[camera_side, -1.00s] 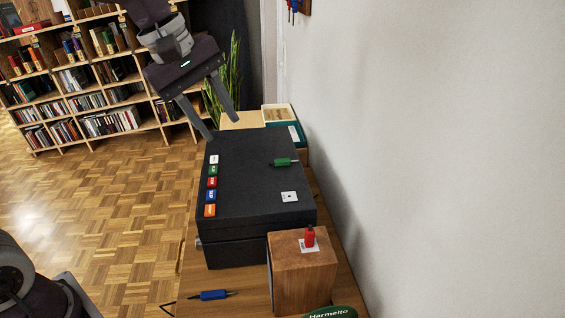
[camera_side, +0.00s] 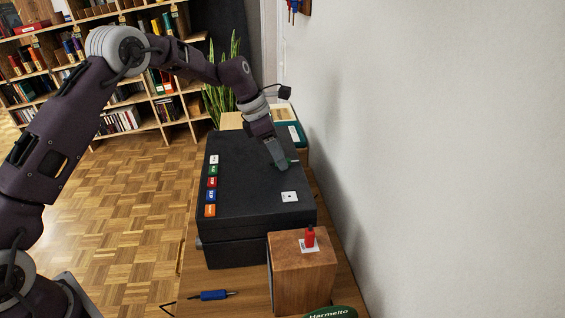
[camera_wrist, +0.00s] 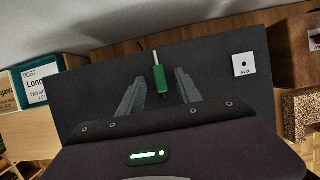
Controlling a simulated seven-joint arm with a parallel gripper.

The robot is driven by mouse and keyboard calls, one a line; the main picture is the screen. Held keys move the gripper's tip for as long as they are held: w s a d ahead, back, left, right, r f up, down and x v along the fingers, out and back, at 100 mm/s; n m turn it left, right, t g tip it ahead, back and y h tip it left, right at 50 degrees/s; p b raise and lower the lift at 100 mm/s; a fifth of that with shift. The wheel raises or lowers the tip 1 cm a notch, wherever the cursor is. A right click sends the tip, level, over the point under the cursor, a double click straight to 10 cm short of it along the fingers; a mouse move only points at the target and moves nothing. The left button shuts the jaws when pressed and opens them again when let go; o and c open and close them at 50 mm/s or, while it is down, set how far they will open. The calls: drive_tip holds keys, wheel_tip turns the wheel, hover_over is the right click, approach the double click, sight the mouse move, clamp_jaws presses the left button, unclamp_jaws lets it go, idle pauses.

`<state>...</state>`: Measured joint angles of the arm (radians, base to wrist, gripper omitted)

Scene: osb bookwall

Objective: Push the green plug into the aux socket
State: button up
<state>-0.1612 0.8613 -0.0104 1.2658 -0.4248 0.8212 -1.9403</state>
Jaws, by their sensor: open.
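The green plug (camera_wrist: 160,78) lies on the black box (camera_wrist: 92,92), its metal pin pointing away from my gripper in the wrist view. My gripper (camera_wrist: 160,88) is open, with a finger on either side of the plug's body and a gap to each. In the side view my gripper (camera_side: 282,166) is low over the box top, and only a bit of the green plug (camera_side: 293,161) shows behind it. The aux socket is a hole in a white plate marked AUX (camera_wrist: 243,65), right of the plug; the plate (camera_side: 289,197) also shows in the side view, nearer the camera.
A row of coloured labels (camera_side: 211,183) runs along the box's left edge. A blue plug (camera_side: 213,295) lies on the table. The wall is close on the right.

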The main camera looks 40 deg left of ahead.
clamp_jaws()
